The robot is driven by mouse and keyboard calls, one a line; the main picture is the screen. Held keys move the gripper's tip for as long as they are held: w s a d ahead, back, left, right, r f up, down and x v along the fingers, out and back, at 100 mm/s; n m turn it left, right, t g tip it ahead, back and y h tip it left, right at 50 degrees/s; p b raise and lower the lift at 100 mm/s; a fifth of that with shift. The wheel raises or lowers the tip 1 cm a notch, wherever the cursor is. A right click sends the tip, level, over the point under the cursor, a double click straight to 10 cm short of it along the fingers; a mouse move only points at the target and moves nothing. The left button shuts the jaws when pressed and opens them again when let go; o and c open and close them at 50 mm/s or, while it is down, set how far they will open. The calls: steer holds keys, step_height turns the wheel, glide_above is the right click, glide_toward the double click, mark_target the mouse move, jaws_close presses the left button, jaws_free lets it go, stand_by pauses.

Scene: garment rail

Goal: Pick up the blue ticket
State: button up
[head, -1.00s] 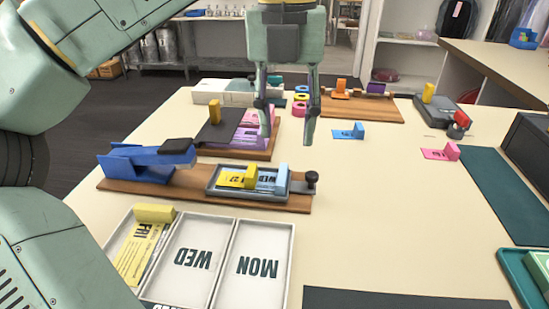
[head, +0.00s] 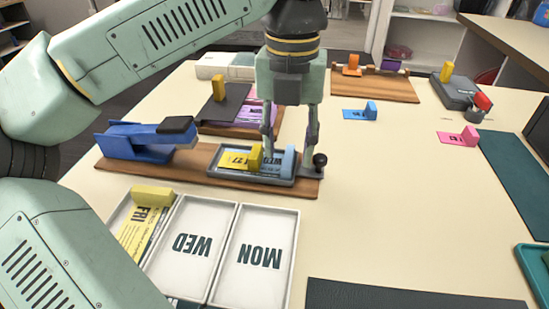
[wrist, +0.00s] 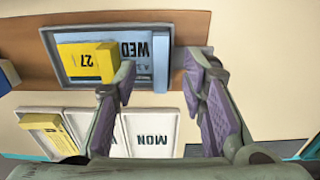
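A light-blue ticket with a block grip (head: 288,163) lies at the right end of the grey tray (head: 222,177) on the wooden stapler board. It also shows in the wrist view (wrist: 160,73), partly covered by a yellow ticket (wrist: 88,62) on its left. My gripper (head: 291,152) is open and empty, pointing down over the right end of the tray. In the wrist view, its fingers (wrist: 160,80) are on either side of the light-blue grip, apart from it. A second, deeper blue ticket (head: 364,112) lies on the table farther back right.
A blue stapler (head: 150,138) is left of the tray, and a black knob (head: 320,160) is right of it. Trays marked WED (head: 190,245) and MON (head: 258,258) are in front. A pink ticket (head: 460,137) lies at right. The table's middle right is clear.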

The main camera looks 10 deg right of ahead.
steer(key=shift+f, duration=0.8)
steer(key=shift+c, duration=0.3)
steer(key=c, duration=0.8)
